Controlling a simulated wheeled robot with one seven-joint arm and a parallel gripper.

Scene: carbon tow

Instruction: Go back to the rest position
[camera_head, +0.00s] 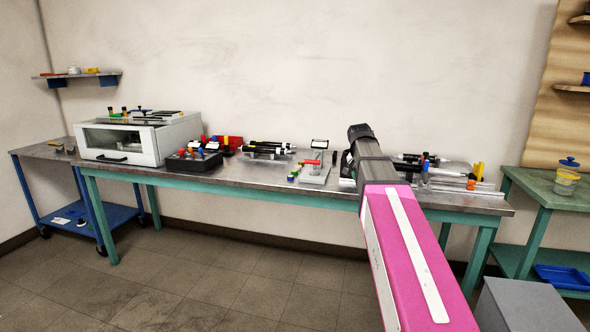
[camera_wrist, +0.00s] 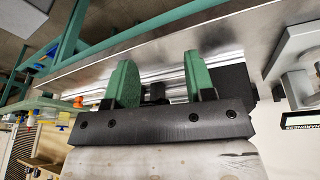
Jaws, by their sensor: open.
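My gripper shows in the wrist view (camera_wrist: 160,85) with two green fingers set wide apart and nothing held between them. Past the fingers lie the metal top of the workbench and some silvery rails. In the head view my pink arm (camera_head: 410,260) reaches forward to the bench (camera_head: 270,184), and its dark wrist end stands over the right half of the bench. The fingers are hidden behind the wrist in that view. The wrist picture is turned, so the bench legs run sideways in it.
A white box machine (camera_head: 125,145) stands at the bench's left end. A black box with coloured knobs (camera_head: 194,161) and a small stand (camera_head: 316,172) are nearer the middle. A blue cart (camera_head: 105,215) is left, a green table (camera_head: 540,190) right, a grey box (camera_head: 525,305) front right. Open floor lies front left.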

